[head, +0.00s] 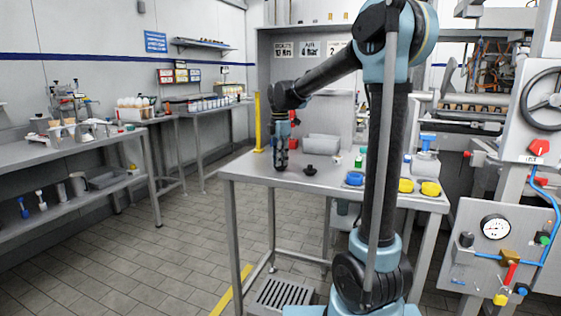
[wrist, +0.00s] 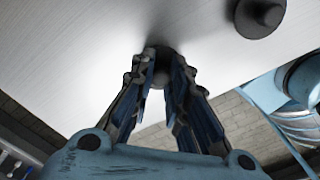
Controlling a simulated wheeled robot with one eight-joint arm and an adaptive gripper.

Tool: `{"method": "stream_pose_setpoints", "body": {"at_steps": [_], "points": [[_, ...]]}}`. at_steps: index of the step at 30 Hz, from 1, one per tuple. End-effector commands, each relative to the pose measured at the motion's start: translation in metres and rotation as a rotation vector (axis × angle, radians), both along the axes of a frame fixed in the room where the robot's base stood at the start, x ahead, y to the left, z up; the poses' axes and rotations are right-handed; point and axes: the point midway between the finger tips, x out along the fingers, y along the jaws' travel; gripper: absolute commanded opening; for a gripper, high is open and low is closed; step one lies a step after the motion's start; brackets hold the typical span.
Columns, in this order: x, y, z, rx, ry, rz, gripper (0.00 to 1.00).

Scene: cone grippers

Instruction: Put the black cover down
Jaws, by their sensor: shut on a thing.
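My gripper (head: 281,160) points down over the left part of the metal table (head: 245,168). In the wrist view its fingers are shut on a small dark round thing, the black cover (wrist: 162,76), held between the fingertips. The fingers hide most of it, and it sits very close to the table top. Whether it touches the table is hard to tell. A second black piece with a raised knob (head: 310,170) stands on the table just right of my gripper. It also shows at the upper right of the wrist view (wrist: 260,14).
Grey bins (head: 321,143) stand behind my gripper. Blue (head: 355,178) and yellow (head: 430,188) round pieces lie toward the right of the table, with small bottles behind. The table's front edge is near my gripper. Bare table top lies between the black piece and the blue one.

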Motion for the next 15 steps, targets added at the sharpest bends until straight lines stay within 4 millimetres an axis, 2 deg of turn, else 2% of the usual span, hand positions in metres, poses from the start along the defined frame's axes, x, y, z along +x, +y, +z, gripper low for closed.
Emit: {"method": "stream_pose_setpoints", "body": {"at_steps": [10, 11, 12, 13, 15], "points": [[-0.0001, -0.0001, -0.004, 0.0, 0.0, 0.0, 0.01], [-0.0002, -0.0002, -0.004, 0.0, 0.0, 0.0, 0.2], [-0.0002, -0.0002, -0.0038, 0.0, 0.0, 0.0, 0.29], [-0.0002, -0.0002, -0.0038, 0.0, 0.0, 0.0, 0.35], [-0.0002, -0.0002, -0.0038, 0.0, 0.0, 0.0, 0.35]]}}
